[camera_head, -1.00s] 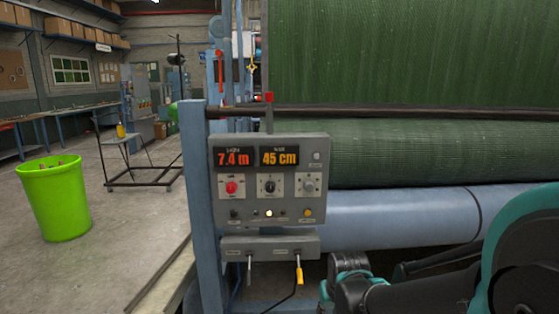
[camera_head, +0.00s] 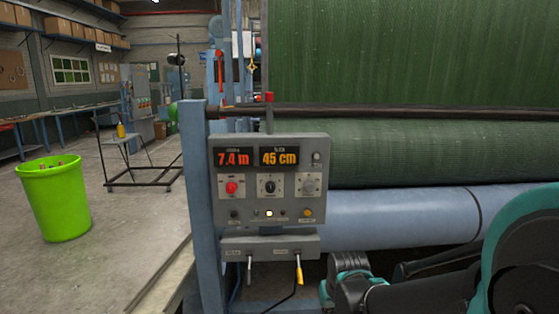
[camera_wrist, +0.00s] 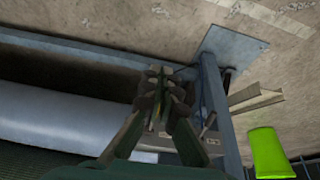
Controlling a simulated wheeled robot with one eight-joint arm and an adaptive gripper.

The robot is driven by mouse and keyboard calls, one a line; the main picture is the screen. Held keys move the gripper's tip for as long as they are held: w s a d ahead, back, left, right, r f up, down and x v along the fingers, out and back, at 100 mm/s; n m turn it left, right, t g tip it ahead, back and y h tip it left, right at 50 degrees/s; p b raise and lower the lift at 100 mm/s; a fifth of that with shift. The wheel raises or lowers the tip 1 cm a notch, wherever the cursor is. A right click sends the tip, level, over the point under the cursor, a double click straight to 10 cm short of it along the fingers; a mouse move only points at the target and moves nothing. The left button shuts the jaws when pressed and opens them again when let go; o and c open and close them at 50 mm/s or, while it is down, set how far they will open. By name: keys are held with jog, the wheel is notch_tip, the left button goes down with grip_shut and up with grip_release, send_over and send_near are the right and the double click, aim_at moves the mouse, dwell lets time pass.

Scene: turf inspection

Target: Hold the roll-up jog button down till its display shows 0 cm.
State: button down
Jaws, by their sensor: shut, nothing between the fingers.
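The grey control box (camera_head: 220,205) stands on a blue post in the middle of the head view. Its left red display (camera_head: 233,158) reads 7.4 m and its right orange display (camera_head: 279,157) reads 45 cm. Below are a red control (camera_head: 231,187), a black knob (camera_head: 270,186) and a grey knob (camera_head: 308,185). The bottom row has a lit white spot (camera_head: 269,213) and an amber button (camera_head: 307,212). The labels are too small to read, so I cannot tell which is the roll-up jog button. My gripper (camera_wrist: 160,72) is shut and empty in the wrist view, touching no button that I can see.
Green turf (camera_head: 410,60) hangs above a turf roll (camera_head: 430,155) and a pale blue roller (camera_head: 400,217) at right. A green bin (camera_head: 55,200) stands on open floor at left.

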aim_at(233, 218)
dwell(0.5)
jog(key=w+a+r+m+t, duration=0.1)
jog(key=w+a+r+m, duration=0.1)
jog(key=w+a, duration=0.3)
jog(key=w+a+r+m+t+y, duration=0.1)
jog(key=w+a+r+m, duration=0.1)
jog(key=w, duration=0.4)
jog(key=w+a+r+m+t, duration=0.1)
jog(key=w+a+r+m, duration=0.1)
jog(key=w+a+r, duration=0.3)
jog(key=w+a+m+t+y, duration=0.1)
jog(key=w+a+m, duration=0.1)
jog(key=w+a, duration=0.3)
jog(key=w+a+r+m+t+y, duration=0.1)
jog(key=w+a+m, duration=0.2)
jog(key=a, duration=0.9)
jog(key=w, duration=0.3)
jog(key=shift+r+y, duration=0.15)
jog(key=shift+y, duration=0.15)
jog(key=shift+w, duration=0.15)
jog(key=shift+w+d, duration=0.15)
jog(key=shift+w, duration=4.2)
jog(key=shift+w, duration=0.1)
jog(key=shift+w, duration=0.3)
